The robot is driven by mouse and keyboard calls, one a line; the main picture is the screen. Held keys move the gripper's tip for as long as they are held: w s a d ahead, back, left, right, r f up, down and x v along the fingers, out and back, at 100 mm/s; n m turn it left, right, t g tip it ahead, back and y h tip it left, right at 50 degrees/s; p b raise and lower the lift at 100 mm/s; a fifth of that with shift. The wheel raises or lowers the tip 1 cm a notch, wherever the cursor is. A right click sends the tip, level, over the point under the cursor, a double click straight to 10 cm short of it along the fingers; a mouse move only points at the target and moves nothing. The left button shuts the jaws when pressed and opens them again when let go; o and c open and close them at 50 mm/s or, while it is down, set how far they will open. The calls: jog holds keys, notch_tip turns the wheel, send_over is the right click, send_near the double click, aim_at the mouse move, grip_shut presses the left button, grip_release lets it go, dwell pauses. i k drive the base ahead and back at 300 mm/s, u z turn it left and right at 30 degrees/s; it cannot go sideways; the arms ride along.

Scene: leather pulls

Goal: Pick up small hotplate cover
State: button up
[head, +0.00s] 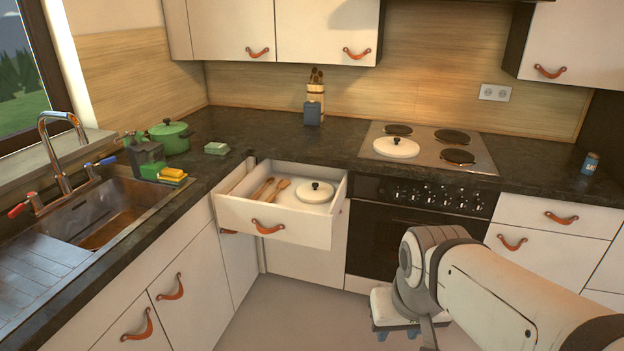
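Two round white covers with black knobs are in the head view. One cover (315,192) lies in the open drawer, at its right side, and looks the smaller. The other cover (396,148) sits on the front left hotplate of the hob. My gripper (397,333) is low in front of the oven, right of and below the open drawer, apart from both covers. It points down and is partly hidden by my own wrist. Its bluish fingertips show only in part, so I cannot tell whether it is open. I see nothing held in it.
The open drawer (275,227) juts out left of the oven (405,235); wooden utensils (270,190) lie left of the cover in it. The hob (478,169) has several bare hotplates. A green pot (171,140) stands by the sink (108,213). The floor (290,310) below the drawer is clear.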

aim_at(310, 192)
jog(key=z, duration=0.3)
jog(key=i, duration=2.1)
jog(key=u, duration=0.75)
jog(key=k, duration=0.9)
jog(key=u, duration=0.2)
jog(key=i, duration=0.9)
jog(key=z, duration=0.05)
